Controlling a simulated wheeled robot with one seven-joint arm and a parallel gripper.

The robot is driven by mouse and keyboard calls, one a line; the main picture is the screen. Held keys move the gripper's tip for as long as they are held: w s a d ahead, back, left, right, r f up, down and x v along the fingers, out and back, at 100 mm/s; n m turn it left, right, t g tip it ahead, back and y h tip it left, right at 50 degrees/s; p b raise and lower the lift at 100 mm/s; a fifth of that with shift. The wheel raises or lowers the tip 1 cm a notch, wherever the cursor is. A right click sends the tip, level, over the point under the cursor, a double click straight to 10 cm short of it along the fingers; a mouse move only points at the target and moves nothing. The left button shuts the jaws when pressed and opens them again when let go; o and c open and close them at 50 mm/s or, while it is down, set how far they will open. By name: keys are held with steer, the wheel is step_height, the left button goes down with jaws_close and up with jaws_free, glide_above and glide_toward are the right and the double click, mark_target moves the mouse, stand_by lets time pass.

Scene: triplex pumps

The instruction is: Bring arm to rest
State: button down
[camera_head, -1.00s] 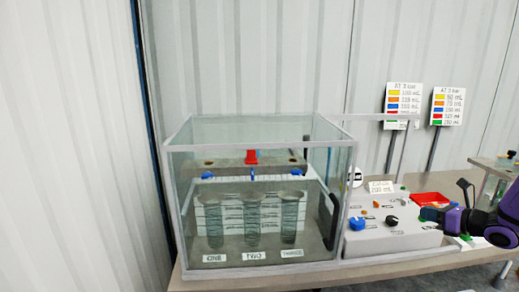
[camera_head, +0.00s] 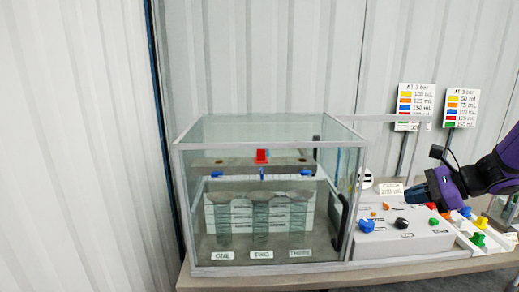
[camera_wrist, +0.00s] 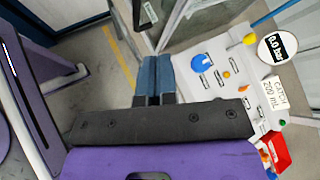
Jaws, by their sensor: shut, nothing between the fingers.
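My gripper (camera_head: 411,194) is above the white control box (camera_head: 405,240) at the right, apart from its knobs. My purple forearm reaches in from the right edge. In the wrist view my gripper (camera_wrist: 155,62) shows as two blue fingers close together, shut and empty. The same box (camera_wrist: 225,75) lies to the right of the fingers there, with a blue knob (camera_wrist: 203,63) and small coloured knobs on it.
A glass case (camera_head: 265,125) with three labelled cylinders stands left of the box. Coloured pieces, including a green one (camera_head: 478,240), lie at the right. Two label boards (camera_head: 415,105) (camera_head: 461,108) stand behind. A round gauge (camera_wrist: 277,47) stands by the box.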

steer(key=s+a+r+n+g+h, duration=0.35)
steer(key=s+a+r+n, duration=0.4)
steer(key=s+n, duration=0.35)
steer(key=s+r+n+t+h, duration=0.1)
steer(key=s+r+n+h, duration=0.1)
steer(key=s, duration=0.4)
steer(key=s+r+n+t+h, duration=0.2)
steer(key=s+r+n+h, duration=0.1)
steer(key=s+n, duration=0.3)
steer(key=shift+s+n+h, duration=0.35)
steer(key=shift+n+h, duration=0.05)
steer(key=shift+h, duration=0.15)
stand_by(0.4)
